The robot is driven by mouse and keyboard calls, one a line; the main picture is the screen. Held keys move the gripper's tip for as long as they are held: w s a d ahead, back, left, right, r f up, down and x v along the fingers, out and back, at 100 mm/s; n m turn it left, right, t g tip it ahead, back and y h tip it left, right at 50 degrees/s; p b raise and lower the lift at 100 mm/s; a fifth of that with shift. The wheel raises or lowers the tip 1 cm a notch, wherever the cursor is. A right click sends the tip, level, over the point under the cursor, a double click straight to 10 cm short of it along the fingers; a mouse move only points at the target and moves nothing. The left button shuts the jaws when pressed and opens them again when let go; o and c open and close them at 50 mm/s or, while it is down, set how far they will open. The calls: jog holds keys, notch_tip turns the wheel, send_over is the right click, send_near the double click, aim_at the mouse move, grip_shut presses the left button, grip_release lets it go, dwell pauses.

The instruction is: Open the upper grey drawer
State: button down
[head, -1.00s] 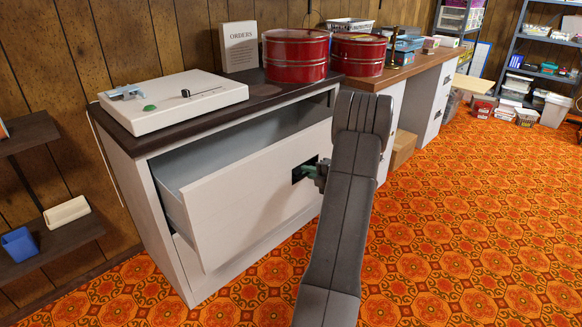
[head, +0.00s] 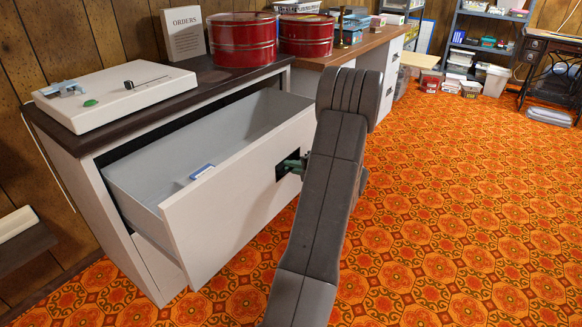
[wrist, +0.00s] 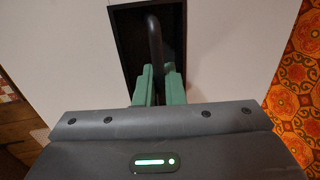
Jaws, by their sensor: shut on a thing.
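The upper grey drawer (head: 236,190) stands well out of its cabinet in the head view, with its pale inside showing. A small blue and white item (head: 201,172) lies in it near the front panel. My gripper (head: 291,166) is at the dark handle recess in the front panel, partly hidden by my arm. In the wrist view, the green fingers of my gripper (wrist: 160,84) are closed around the dark handle bar (wrist: 154,45) inside the black recess (wrist: 130,35).
A white device (head: 115,92), an "ORDERS" sign (head: 184,35) and red round tins (head: 243,40) stand on the dark cabinet top. The lower drawer front (head: 158,265) is flush below. Patterned orange floor (head: 450,220) lies clear to the right.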

jog(key=c, duration=1.9)
grip_release()
jog(key=p+v, duration=0.3)
jog(key=v, duration=1)
jog(key=shift+s+d, duration=0.2)
jog(key=shift+d, duration=0.1)
jog(key=shift+a, duration=0.1)
jog(key=shift+b+x, duration=1.5)
jog(key=shift+x, duration=5.45)
